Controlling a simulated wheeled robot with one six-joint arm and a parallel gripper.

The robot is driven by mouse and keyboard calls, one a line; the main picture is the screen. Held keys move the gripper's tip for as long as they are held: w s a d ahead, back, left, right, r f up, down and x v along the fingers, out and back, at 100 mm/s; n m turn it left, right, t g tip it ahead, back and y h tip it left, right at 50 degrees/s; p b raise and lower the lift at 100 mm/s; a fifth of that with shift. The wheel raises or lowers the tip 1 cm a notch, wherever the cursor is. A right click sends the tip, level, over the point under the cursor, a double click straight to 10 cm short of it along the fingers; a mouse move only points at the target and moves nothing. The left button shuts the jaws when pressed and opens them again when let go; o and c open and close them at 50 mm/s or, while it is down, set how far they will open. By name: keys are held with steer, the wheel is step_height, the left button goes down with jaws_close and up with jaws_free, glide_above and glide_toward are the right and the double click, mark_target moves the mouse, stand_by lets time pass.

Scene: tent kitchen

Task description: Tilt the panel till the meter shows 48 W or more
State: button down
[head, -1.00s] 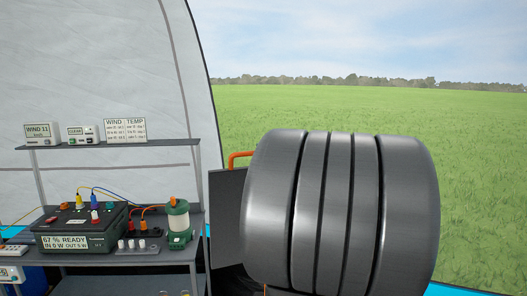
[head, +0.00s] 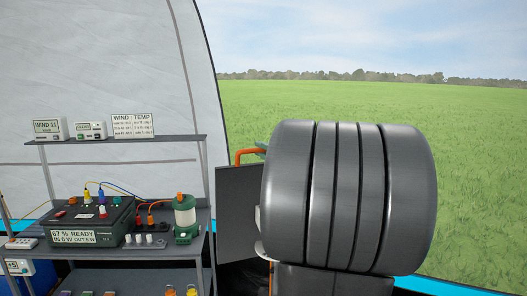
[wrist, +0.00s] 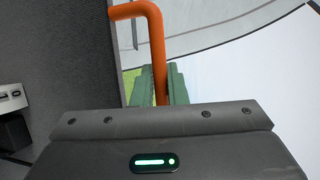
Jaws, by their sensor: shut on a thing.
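The dark panel (head: 236,205) stands upright left of my large grey arm link, which hides its right part. An orange handle (head: 244,153) sticks out at its top. In the wrist view, my gripper (wrist: 160,82) has its green fingers on both sides of the orange handle (wrist: 148,14) and is shut on it. A dark surface beside it (wrist: 60,45) looks like the panel. In the head view my gripper is mostly hidden behind the arm. The display (head: 74,237) on the dark power box (head: 88,218) reads 67 % READY, IN 0 W, and OUT about 5 W.
A grey shelf unit (head: 125,152) stands at left with small display boxes (head: 90,130) and a WIND TEMP card (head: 132,125). A green-based lantern (head: 186,218) stands beside the power box. Open grass (head: 470,170) lies beyond the tent edge.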

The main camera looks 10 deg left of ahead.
steer(key=shift+s+d+f+b, duration=0.1)
steer(key=shift+f+b, duration=0.1)
steer(key=shift+b, duration=0.15)
steer(key=s+d+f+n+t+y+b, duration=0.1)
steer(key=s+b, duration=0.3)
steer(key=b, duration=0.6)
steer(key=s+d+f+n+y+b, duration=0.1)
steer(key=s+d+f+b, duration=0.3)
steer(key=b, duration=0.7)
steer(key=shift+s+d+t+y+b, duration=0.3)
steer(key=shift+s+t+y, duration=0.1)
steer(key=shift+s+y, duration=0.45)
steer(key=c, duration=1.5)
jaws_free()
steer(key=shift+o, duration=0.2)
steer(key=v, duration=1.3)
steer(key=shift+s+d+f, duration=0.15)
steer(key=shift+d+f, duration=0.1)
steer(key=shift+d, duration=0.05)
